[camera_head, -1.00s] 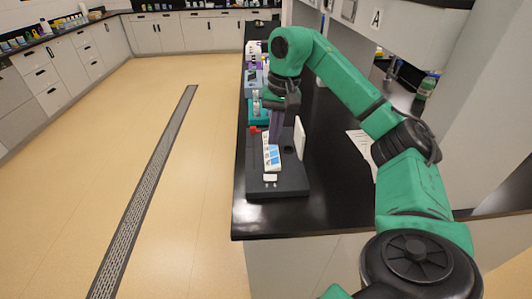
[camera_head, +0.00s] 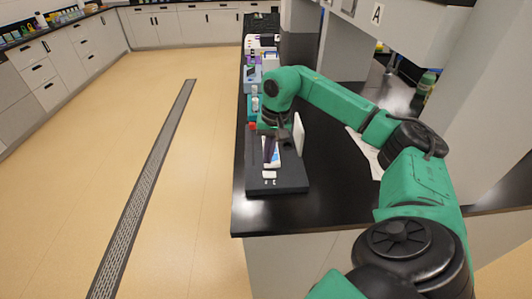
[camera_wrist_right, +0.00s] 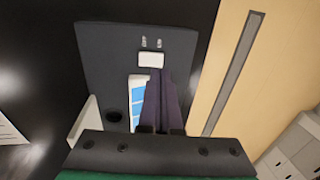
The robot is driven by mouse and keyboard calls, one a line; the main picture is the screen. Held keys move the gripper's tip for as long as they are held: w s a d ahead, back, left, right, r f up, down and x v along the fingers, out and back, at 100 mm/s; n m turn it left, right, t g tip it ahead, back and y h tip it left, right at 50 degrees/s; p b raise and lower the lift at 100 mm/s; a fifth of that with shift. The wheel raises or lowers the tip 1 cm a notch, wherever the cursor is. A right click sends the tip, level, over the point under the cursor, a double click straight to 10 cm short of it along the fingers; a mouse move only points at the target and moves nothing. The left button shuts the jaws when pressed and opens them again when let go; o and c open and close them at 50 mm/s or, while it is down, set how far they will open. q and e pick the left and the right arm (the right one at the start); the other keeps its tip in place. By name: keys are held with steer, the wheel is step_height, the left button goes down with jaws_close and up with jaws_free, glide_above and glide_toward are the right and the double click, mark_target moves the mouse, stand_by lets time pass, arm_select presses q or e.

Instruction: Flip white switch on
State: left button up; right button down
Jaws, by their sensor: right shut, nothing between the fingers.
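The white switch (camera_head: 269,174) is a small white block near the front edge of a dark grey base (camera_head: 290,184) on the black bench. In the right wrist view the switch (camera_wrist_right: 151,59) sits just beyond the fingertips, below two small light marks on the base. My right gripper (camera_head: 268,161) is shut and empty, pointing down over the base. In the right wrist view its fingers (camera_wrist_right: 158,76) are together and their tips appear very close to the switch; I cannot tell whether they touch. My left gripper is not in view.
A white and blue panel (camera_wrist_right: 138,95) lies on the base beside my fingers. A white upright plate (camera_head: 299,135) and a red part (camera_head: 252,126) are also there. Other devices (camera_head: 253,77) stand behind. Paper (camera_head: 364,150) lies at right.

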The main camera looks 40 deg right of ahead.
mark_target(265, 174)
steer(key=f, duration=0.2)
steer(key=f+p, duration=0.1)
steer(key=f, duration=0.1)
steer(key=shift+w+a+f, duration=0.15)
steer(key=shift+w+f, duration=0.05)
steer(key=shift+f, duration=0.15)
